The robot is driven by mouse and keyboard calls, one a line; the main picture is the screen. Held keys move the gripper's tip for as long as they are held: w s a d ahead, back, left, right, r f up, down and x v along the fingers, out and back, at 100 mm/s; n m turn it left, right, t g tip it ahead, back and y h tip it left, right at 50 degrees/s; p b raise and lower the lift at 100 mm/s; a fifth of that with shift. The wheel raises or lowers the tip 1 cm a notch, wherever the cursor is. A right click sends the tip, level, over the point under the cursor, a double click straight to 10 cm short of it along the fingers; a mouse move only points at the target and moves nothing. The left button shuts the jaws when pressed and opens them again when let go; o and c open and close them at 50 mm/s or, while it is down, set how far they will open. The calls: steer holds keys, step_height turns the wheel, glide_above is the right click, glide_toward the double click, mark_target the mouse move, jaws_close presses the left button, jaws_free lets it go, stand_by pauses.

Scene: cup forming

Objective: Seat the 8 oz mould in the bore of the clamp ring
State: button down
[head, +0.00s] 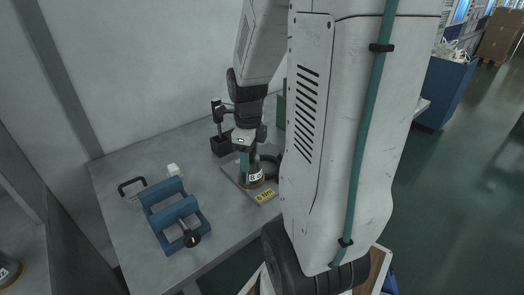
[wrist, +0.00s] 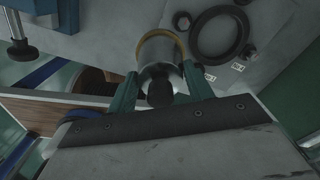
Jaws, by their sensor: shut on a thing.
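The mould (head: 253,176) is a grey metal cup form with a brass-coloured rim and a white label that seems to read 8. In the wrist view the mould (wrist: 160,48) has a dark knob facing the camera. My gripper (wrist: 158,77) has its teal fingers shut on the mould at the knob end. The clamp ring (wrist: 220,38) is a dark ring with an open bore, lying on a grey plate. The mould is beside the ring, not in its bore. The ring (head: 272,164) is partly hidden by my arm in the head view. The gap under the mould is unclear.
A blue fixture (head: 174,215) with a black knob stands on the grey table (head: 122,180) at left. A dark stand (head: 220,140) is behind the plate. Another labelled mould (head: 8,270) is at lower left.

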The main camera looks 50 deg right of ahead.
steer(key=shift+w+d+f, duration=0.45)
steer(key=shift+d+f, duration=0.3)
steer(key=shift+d, duration=1.1)
steer(key=shift+w+d+f, duration=0.5)
steer(key=shift+d+f, duration=0.25)
steer(key=shift+d, duration=1.05)
steer(key=shift+w+d+f, duration=0.45)
steer(key=shift+d+f, duration=0.3)
steer(key=shift+d, duration=1.1)
steer(key=shift+f, duration=0.1)
steer(key=c, duration=0.6)
jaws_free()
